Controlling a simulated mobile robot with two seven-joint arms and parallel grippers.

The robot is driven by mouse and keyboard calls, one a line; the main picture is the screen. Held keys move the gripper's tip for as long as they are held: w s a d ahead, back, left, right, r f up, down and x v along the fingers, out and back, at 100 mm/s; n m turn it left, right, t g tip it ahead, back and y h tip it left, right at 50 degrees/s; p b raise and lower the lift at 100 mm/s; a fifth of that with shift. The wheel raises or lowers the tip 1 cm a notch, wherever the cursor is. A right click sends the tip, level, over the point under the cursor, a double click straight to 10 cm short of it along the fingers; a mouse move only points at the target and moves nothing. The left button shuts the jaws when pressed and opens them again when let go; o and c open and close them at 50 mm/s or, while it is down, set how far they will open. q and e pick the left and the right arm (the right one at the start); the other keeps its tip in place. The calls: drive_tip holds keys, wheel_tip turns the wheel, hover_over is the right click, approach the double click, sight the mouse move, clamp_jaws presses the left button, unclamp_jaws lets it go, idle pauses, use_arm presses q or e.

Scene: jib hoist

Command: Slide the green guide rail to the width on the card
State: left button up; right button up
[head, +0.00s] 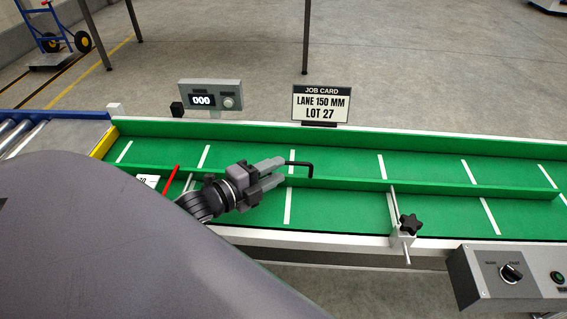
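The green guide rail (345,184) runs lengthwise along the green conveyor bed, apart from the taller green back wall. A black bent handle (301,163) stands on it. My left gripper (281,169) is over the rail beside this handle, its two grey fingers apart; they hide the handle's left end. The job card (321,104) behind the conveyor reads "LANE 150 MM, LOT 27". A red pointer (170,180) stands near a white scale plate (148,181), mostly hidden by my arm. A black star knob (409,224) sits on the rail's cross rod at the front edge. My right gripper is out of view.
A grey box with a display (203,100) reading "000" stands behind the conveyor. A control box (511,273) with a rotary switch is at front right. Rollers (18,135) adjoin the left end. White cross stripes mark the otherwise clear bed.

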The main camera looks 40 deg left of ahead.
use_arm(q)
drive_tip(key=shift+s+a+r, duration=0.1)
drive_tip(key=shift+s+a, duration=0.05)
drive_tip(key=shift+s, duration=0.65)
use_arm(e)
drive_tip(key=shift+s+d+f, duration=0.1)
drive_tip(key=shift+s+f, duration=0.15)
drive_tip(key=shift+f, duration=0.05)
